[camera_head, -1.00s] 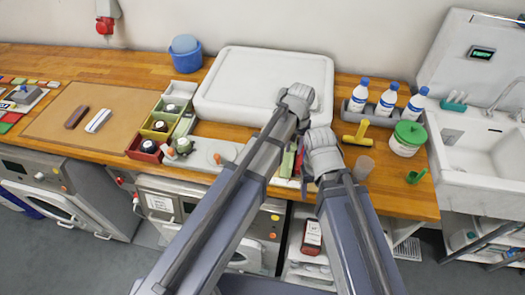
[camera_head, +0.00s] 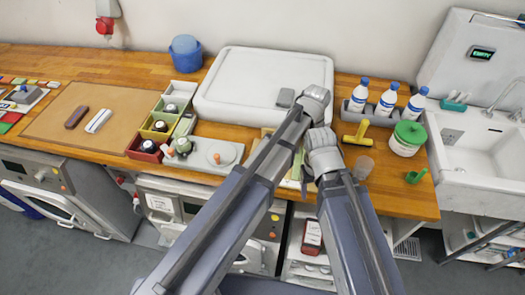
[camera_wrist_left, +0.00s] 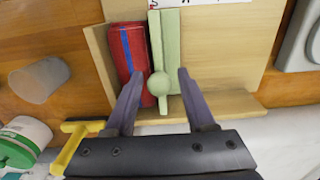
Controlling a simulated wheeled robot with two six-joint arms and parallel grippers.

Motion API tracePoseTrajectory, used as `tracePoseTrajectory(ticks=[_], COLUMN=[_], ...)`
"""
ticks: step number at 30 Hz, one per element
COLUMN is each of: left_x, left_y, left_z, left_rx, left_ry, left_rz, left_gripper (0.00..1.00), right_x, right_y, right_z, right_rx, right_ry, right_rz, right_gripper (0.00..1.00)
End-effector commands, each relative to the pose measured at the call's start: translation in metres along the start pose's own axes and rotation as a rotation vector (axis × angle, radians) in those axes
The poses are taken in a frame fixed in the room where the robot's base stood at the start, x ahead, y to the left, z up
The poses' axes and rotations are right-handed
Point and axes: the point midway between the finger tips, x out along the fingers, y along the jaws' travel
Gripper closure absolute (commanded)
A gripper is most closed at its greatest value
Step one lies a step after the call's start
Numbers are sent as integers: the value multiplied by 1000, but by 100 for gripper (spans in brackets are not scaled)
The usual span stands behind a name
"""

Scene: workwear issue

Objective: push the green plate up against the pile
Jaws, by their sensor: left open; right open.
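The pale green plate (camera_wrist_left: 170,50), with a round knob, lies on a light wooden tray (camera_wrist_left: 222,50) in the left wrist view. The red pile (camera_wrist_left: 124,42) with a blue stripe is directly left of it; I see no clear gap, but cannot tell if they touch. My left gripper (camera_wrist_left: 160,72) is open, its left finger over the pile's lower part and its right finger just right of the plate. There the arms mostly hide the tray; a green sliver (camera_head: 297,167) shows.
A yellow-handled tool (camera_head: 356,132), a clear cup (camera_head: 363,167) and a green-lidded tub (camera_head: 407,138) stand right of the grippers. Bottles (camera_head: 387,100) stand behind them. A large white box (camera_head: 240,90) is at the back left. A sink (camera_head: 480,150) lies at far right.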

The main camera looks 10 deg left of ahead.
Motion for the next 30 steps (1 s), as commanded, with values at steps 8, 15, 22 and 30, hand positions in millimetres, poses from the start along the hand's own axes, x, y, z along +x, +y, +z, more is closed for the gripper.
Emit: tracePoseTrajectory(ticks=[8,15,22,30], left_x=[-8,-31,-53,-78], left_y=[0,0,0,0], left_z=[0,0,0,0], left_rx=[0,0,0,0], left_ry=[0,0,0,0], left_rz=[0,0,0,0], left_gripper=[45,45,45,45], right_x=[-7,-31,-52,-78], right_y=[1,3,5,7], right_z=[0,2,3,5], right_rx=[0,-1,2,7], right_ry=[0,0,0,0], right_rz=[0,0,-1,-2], right_gripper=[36,36,36,36])
